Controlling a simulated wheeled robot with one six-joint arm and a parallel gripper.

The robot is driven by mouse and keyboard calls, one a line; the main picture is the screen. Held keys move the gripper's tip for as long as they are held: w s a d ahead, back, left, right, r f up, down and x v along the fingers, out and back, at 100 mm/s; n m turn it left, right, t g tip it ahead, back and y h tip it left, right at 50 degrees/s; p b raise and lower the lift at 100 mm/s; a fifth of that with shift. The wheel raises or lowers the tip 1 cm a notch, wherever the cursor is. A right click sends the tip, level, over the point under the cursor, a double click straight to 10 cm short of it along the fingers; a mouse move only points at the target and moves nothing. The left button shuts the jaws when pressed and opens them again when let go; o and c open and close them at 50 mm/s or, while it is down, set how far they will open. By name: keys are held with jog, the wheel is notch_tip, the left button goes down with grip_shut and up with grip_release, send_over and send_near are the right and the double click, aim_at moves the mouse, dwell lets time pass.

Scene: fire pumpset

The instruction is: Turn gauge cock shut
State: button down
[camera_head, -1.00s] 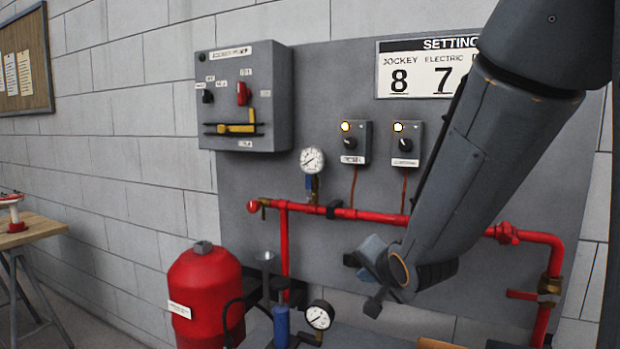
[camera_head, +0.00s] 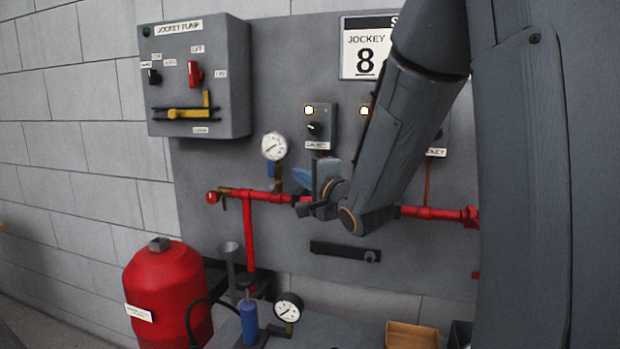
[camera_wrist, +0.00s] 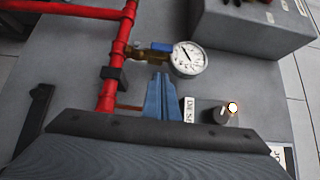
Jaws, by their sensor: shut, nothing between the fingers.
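The gauge cock has a blue handle (camera_head: 271,170), which also shows in the wrist view (camera_wrist: 162,47). It sits on a brass fitting between the red pipe (camera_head: 250,195) and the white-faced pressure gauge (camera_head: 274,146). In the wrist view the handle appears roughly in line with the fitting, and the gauge (camera_wrist: 187,59) is just right of it. My gripper (camera_head: 303,178) is to the right of the cock in the head view. In the wrist view its blue fingers (camera_wrist: 160,77) are together and empty, pointing at the handle, with a small gap seeming to remain.
The jockey pump panel (camera_head: 195,75) is up and left of the gauge. A small switch box (camera_head: 320,128) with a lit lamp is close above my gripper. A red tank (camera_head: 168,290) and a lower gauge (camera_head: 288,308) stand below. A black bar (camera_head: 343,251) is on the board.

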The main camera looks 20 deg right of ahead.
aim_at(272, 175)
jog(key=w+a, duration=0.1)
jog(key=w, duration=0.1)
jog(key=w+a+p, duration=0.1)
jog(key=w+a, duration=0.1)
jog(key=shift+w+a, duration=0.2)
jog(key=shift+w, duration=0.05)
jog(key=shift+r+p, duration=0.15)
jog(key=shift+p, duration=0.4)
